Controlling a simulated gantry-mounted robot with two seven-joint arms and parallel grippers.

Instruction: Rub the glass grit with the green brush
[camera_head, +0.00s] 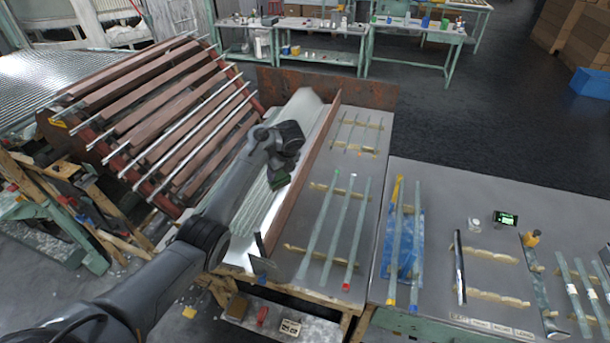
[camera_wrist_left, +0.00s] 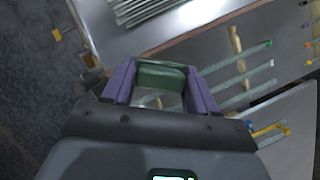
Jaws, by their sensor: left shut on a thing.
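My left gripper (camera_head: 280,172) is over the metal chute that holds a bundle of glass tubes (camera_head: 258,200), at the middle of the head view. In the left wrist view, its two purple fingers are shut on the sides of a green block, which looks like the green brush (camera_wrist_left: 160,76). The brush also shows as a small dark green piece under the gripper in the head view (camera_head: 277,180). Its bristles are hidden, and I cannot tell whether it touches anything. I cannot make out the glass grit clearly. My right gripper is not in view.
A brown board (camera_head: 308,170) edges the chute on its right. Beyond it, glass tubes (camera_head: 338,232) lie on wooden strips. A second table at right holds tubes on a blue cloth (camera_head: 404,240) and a phone (camera_head: 505,218). A roller rack (camera_head: 160,110) stands at left.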

